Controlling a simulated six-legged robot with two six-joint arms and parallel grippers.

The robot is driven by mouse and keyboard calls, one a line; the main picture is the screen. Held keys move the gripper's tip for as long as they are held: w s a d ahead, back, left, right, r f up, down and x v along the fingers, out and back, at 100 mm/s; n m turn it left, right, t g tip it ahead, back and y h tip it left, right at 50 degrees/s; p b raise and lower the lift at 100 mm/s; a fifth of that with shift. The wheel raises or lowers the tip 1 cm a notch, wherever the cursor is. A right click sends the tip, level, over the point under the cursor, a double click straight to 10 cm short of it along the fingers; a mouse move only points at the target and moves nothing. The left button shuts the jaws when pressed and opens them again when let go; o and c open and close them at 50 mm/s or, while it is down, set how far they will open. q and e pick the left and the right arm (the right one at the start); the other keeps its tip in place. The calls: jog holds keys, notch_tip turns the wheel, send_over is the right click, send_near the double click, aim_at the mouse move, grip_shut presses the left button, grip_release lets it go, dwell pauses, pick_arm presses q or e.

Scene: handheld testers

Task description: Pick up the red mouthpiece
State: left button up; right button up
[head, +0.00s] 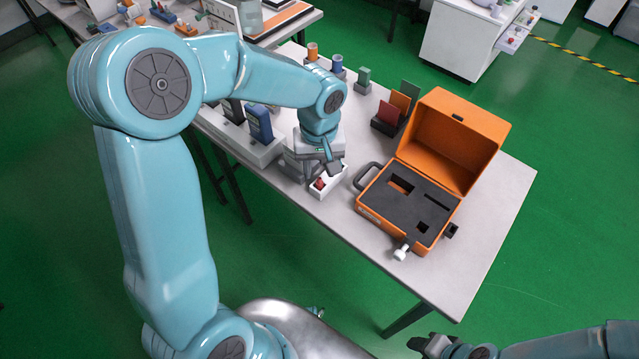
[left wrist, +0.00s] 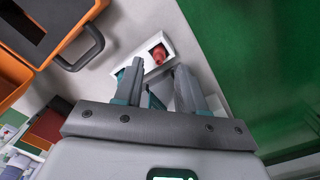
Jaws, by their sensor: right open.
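The red mouthpiece (head: 319,184) lies in a small white tray (head: 338,184) on the table. In the left wrist view the mouthpiece (left wrist: 158,54) shows inside the tray (left wrist: 188,46), just beyond the fingertips. My left gripper (head: 332,170) is over the tray and partly hides it in the head view. In the left wrist view its two fingers (left wrist: 158,72) stand apart with nothing between them; the exact height above the mouthpiece is hard to tell. My right gripper (head: 424,345) is open and empty at the bottom right, off the table.
An open orange case (head: 470,140) with a dark foam insert stands right of the tray. A white-ended part (head: 402,252) is at its front edge. A blue tester (head: 259,124) stands left in a grey holder. Coloured cards (head: 400,102) stand behind. The table's right end is bare.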

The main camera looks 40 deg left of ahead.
aim_at(319, 186)
pick_arm(q)
notch_tip(319, 186, down, 2)
jog(key=shift+f, duration=0.15)
jog(key=shift+c, duration=0.3)
grip_shut()
